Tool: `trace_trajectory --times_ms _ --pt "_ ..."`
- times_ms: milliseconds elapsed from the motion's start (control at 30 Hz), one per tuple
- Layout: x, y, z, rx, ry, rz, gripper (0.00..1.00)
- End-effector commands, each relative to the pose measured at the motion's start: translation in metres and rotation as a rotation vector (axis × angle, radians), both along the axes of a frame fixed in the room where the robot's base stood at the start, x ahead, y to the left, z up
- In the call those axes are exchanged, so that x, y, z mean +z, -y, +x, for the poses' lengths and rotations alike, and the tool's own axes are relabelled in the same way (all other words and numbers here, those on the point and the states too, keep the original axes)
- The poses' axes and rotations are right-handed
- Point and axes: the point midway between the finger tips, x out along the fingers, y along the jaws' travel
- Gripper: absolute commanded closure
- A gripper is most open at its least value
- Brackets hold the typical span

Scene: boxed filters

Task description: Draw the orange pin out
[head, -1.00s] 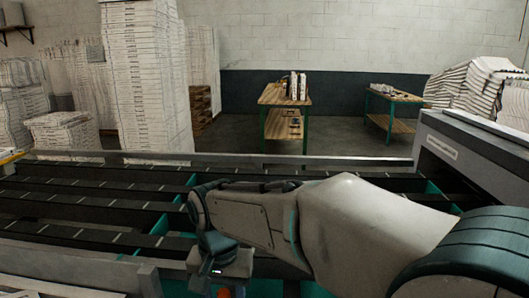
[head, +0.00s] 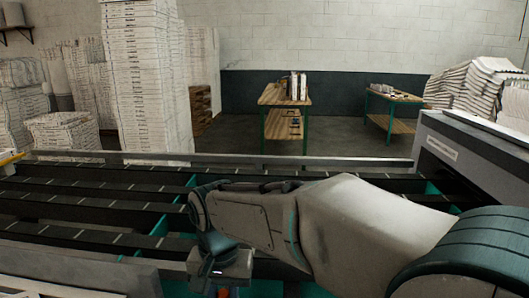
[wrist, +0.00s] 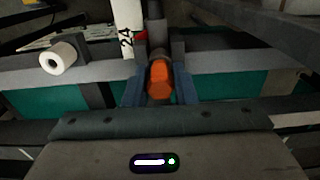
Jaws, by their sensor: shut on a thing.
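The orange pin (wrist: 159,80) is in the middle of the wrist view, its faceted end towards the camera. My gripper (wrist: 160,88) has one blue-grey finger on each side of it and is shut on it. The pin's far end runs in by a dark upright part of the grey rail (wrist: 225,62), and I cannot tell how deep it sits.
A white strip marked 24 (wrist: 127,28) stands just left of the pin, with a white roll (wrist: 62,58) further left. In the head view, dark conveyor slats (head: 80,205) lie beyond my arm, with a grey machine housing (head: 465,160) at right.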

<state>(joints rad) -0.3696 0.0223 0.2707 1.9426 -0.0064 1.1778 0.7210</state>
Motion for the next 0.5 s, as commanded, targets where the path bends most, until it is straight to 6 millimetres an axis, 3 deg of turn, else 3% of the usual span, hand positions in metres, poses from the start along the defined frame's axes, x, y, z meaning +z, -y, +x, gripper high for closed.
trace_trajectory --times_ms 500 --pt "0.023 0.000 0.000 0.000 0.001 0.001 1.00"
